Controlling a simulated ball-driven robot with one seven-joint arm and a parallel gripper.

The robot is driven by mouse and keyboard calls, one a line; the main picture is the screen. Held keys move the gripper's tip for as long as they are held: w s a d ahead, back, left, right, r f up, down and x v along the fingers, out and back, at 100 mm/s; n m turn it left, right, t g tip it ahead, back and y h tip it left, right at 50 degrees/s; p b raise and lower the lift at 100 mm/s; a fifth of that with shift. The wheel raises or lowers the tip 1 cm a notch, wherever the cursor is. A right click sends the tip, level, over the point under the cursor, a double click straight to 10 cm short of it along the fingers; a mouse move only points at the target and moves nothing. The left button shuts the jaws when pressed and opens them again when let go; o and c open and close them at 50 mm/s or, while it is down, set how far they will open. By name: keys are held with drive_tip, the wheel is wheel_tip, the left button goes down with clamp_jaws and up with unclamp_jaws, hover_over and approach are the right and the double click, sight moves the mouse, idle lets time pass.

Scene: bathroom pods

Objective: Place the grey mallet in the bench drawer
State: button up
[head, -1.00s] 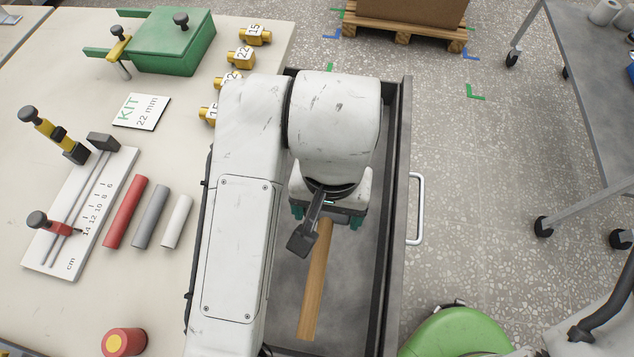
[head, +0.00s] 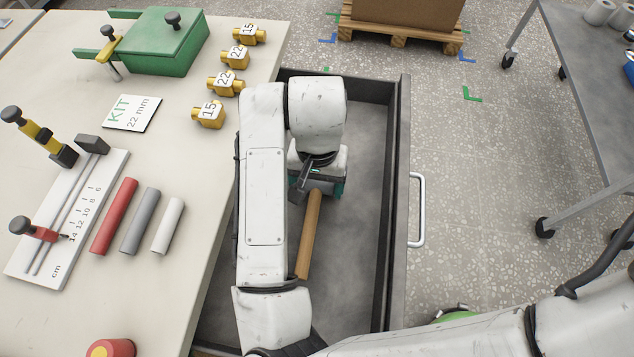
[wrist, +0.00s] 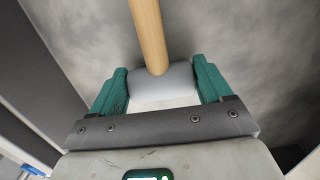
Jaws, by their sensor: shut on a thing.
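The mallet has a wooden handle (head: 309,235) and a grey head, which shows in the wrist view (wrist: 163,84). My gripper (wrist: 163,88) is shut on the mallet's head, with a green finger on each side of it. In the head view my gripper (head: 318,187) is inside the outline of the open bench drawer (head: 365,240), and the handle points toward the near end. The arm hides the mallet's head there. The drawer is otherwise empty where it shows. I cannot tell whether the mallet touches the drawer floor.
The bench top (head: 190,190) lies left of the drawer, with yellow fittings (head: 208,115) near its edge, coloured tubes (head: 114,216), a measuring board (head: 68,220) and a green box (head: 160,42). The drawer handle (head: 417,210) faces open floor. A grey cart (head: 590,90) stands at right.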

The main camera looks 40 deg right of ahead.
drive_tip(key=shift+f, duration=0.3)
drive_tip(key=shift+f, duration=0.1)
drive_tip(key=o, duration=1.2)
wheel_tip(320, 180, up, 12)
drive_tip(key=p, duration=0.3)
drive_tip(key=shift+w+d+r+p, duration=0.2)
drive_tip(key=shift+d+r+p, duration=0.05)
drive_tip(key=shift+p, duration=0.15)
